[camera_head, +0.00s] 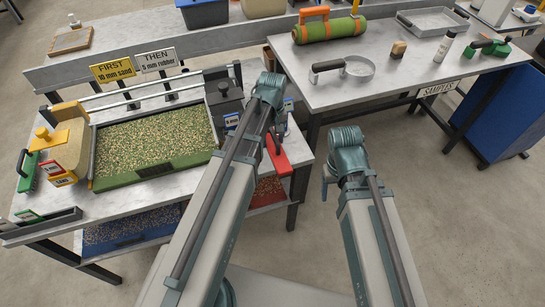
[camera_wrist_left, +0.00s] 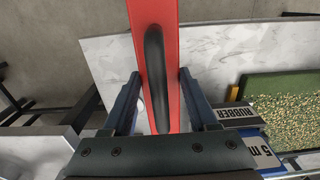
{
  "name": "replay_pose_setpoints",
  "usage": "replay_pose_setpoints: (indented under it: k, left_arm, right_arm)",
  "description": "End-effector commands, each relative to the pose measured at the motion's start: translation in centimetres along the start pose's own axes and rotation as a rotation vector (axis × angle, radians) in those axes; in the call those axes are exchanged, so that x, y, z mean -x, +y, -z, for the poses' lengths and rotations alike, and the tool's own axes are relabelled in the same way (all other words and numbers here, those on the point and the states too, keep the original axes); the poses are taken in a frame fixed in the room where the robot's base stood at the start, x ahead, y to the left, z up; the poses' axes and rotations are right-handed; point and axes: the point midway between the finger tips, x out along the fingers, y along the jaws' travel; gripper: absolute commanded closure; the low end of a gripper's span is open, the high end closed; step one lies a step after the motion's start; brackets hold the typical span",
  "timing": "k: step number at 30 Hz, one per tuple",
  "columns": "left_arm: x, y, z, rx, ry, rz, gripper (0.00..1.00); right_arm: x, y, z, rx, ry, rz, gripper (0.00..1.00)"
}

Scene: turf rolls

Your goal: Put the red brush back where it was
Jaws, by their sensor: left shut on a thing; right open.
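The red brush (camera_head: 280,156) has a long red body and a black handle, and shows near the right edge of the left table. My left gripper (camera_head: 273,134) is shut on it. In the left wrist view the black handle of the brush (camera_wrist_left: 172,40) runs between the two fingers of my left gripper (camera_wrist_left: 159,77). I cannot tell whether the brush touches the table. My left arm hides part of the table there. My right gripper (camera_head: 328,180) is open and empty, low in front of the gap between the tables; its fingertips are mostly hidden.
The left table holds a green tray of granules (camera_head: 155,143), a dark lidded box (camera_head: 224,104) and a green-handled brush (camera_head: 25,171). A red bin (camera_head: 268,192) is below.

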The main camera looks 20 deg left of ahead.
Motion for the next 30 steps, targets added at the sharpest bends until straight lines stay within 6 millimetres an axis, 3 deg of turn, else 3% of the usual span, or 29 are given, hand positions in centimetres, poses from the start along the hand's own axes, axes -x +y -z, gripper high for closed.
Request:
replay_pose_setpoints:
  k: [1,3,12,21,30]
  left_arm:
    - [-1.7,0.0,0.0,0.000,0.000,0.000,1.00]
    - [-2.6,0.0,0.0,0.000,0.000,0.000,1.00]
    - [-3.1,0.0,0.0,0.000,0.000,0.000,1.00]
    - [-6.6,0.0,0.0,0.000,0.000,0.000,1.00]
    - [-6.5,0.0,0.0,0.000,0.000,0.000,1.00]
  right_arm:
    - [-1.7,-0.2,0.1,0.000,0.000,0.000,0.29]
    - [-2.6,-0.2,0.1,0.000,0.000,0.000,0.29]
    - [-3.1,-0.3,0.2,0.000,0.000,0.000,0.29]
    - [-6.5,-0.6,0.4,0.000,0.000,0.000,0.29]
    - [-6.5,-0.6,0.4,0.000,0.000,0.000,0.29]
